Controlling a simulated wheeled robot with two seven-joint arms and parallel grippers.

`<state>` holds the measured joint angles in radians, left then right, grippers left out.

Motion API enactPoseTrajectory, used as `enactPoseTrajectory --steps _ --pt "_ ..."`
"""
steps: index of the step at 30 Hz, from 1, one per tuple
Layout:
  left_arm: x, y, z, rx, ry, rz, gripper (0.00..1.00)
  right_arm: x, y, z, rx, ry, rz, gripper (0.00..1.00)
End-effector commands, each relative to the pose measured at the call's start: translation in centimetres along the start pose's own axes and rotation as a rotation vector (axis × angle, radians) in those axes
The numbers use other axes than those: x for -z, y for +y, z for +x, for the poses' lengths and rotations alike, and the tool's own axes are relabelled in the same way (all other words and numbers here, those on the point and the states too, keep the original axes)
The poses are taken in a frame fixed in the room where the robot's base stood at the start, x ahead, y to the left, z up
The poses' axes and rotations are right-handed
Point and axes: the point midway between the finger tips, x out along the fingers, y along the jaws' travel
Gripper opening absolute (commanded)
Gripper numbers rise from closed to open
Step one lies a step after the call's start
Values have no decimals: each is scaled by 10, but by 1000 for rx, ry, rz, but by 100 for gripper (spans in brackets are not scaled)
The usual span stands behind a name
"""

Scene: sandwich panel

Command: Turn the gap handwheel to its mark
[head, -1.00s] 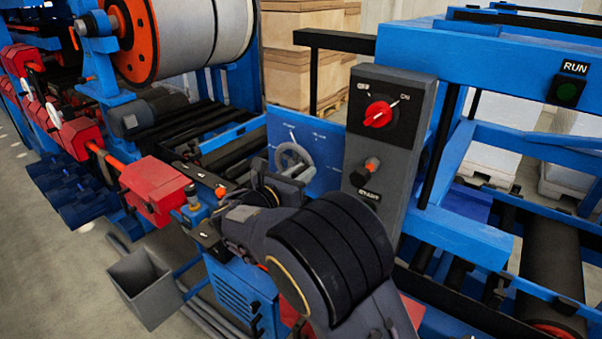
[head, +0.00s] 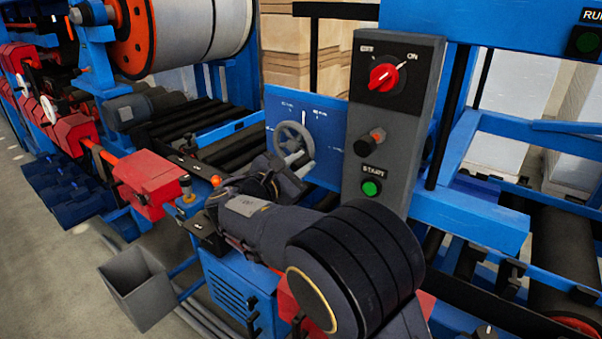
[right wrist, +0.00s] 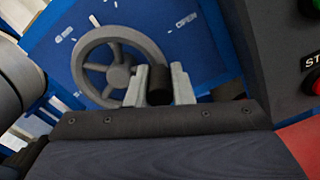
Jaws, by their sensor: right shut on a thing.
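The gap handwheel (head: 293,138) is a grey spoked wheel on a blue panel (head: 328,152) with white marks, left of the control box in the head view. In the right wrist view the handwheel (right wrist: 118,76) faces me, and "OPEN" is printed on the panel to its upper right. My right gripper (right wrist: 158,86) has its two light grey fingers on either side of a dark round handle (right wrist: 159,92) at the wheel's lower right, shut on it. In the head view my right arm hides part of the area below the wheel. My left gripper is not in view.
The grey control box (head: 391,130) with a red switch (head: 383,78) and green START button (head: 371,188) stands close right of the wheel. A red block (head: 148,183) and a grey bin (head: 136,288) are to the left. Black rollers (head: 196,135) lie behind.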

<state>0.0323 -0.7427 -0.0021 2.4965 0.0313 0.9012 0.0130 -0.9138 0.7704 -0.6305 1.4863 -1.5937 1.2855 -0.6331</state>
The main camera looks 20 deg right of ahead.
Motion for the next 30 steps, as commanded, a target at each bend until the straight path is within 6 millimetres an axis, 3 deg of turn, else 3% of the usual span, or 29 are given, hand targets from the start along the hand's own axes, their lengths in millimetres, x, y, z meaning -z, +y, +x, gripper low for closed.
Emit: enactPoseTrajectory --steps 1,9,30 --pt "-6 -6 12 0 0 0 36 8 -4 0 1 -1 48 0" --pt "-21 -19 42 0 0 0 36 22 -4 0 1 -1 304 0" --pt "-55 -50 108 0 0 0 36 51 12 0 1 2 966 0"
